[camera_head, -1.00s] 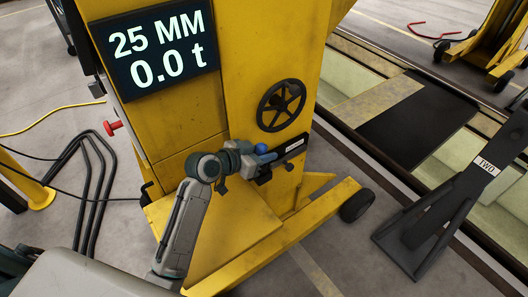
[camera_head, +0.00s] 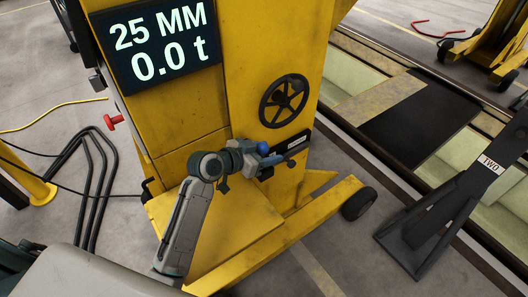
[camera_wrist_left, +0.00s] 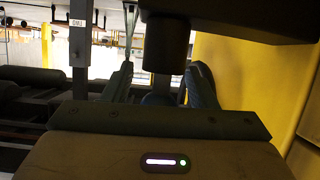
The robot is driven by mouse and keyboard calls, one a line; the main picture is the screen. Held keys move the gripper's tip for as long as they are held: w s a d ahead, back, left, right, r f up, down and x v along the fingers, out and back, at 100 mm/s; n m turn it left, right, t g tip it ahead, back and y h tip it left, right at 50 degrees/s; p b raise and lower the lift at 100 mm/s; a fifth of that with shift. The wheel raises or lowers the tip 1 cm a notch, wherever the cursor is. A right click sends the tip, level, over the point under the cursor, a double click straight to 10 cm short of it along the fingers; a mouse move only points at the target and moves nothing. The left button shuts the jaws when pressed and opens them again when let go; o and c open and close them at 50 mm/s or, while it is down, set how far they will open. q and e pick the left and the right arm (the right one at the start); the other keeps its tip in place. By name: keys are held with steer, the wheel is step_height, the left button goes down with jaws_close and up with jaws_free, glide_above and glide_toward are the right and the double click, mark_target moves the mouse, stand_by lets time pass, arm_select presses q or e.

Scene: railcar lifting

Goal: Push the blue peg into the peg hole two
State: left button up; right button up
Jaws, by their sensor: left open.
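The blue peg shows as a round blue knob (camera_head: 263,147) at the front of the yellow lifting jack (camera_head: 190,115), just below its black handwheel. My left gripper (camera_head: 274,159) is open right beside the knob, its fingers partly covering the peg. Contact cannot be told. In the left wrist view the two fingers (camera_wrist_left: 160,82) stand apart, with a dark bluish round shape between them and a dark block above. A black bracket (camera_head: 308,133) with a white label sits behind the gripper; its holes cannot be made out. My right gripper is not in view.
The handwheel (camera_head: 284,101) is just above the gripper. A display (camera_head: 153,43) reads 25 MM and 0.0 t. A dark stand marked TWO (camera_head: 447,205) is on the right, beside the rail pit. Black hoses (camera_head: 92,180) lie left; open floor shows lower right.

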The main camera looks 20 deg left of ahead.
arm_select(q)
steer(key=b+v, duration=0.2)
steer(key=v, duration=0.9)
steer(key=shift+d, duration=0.1)
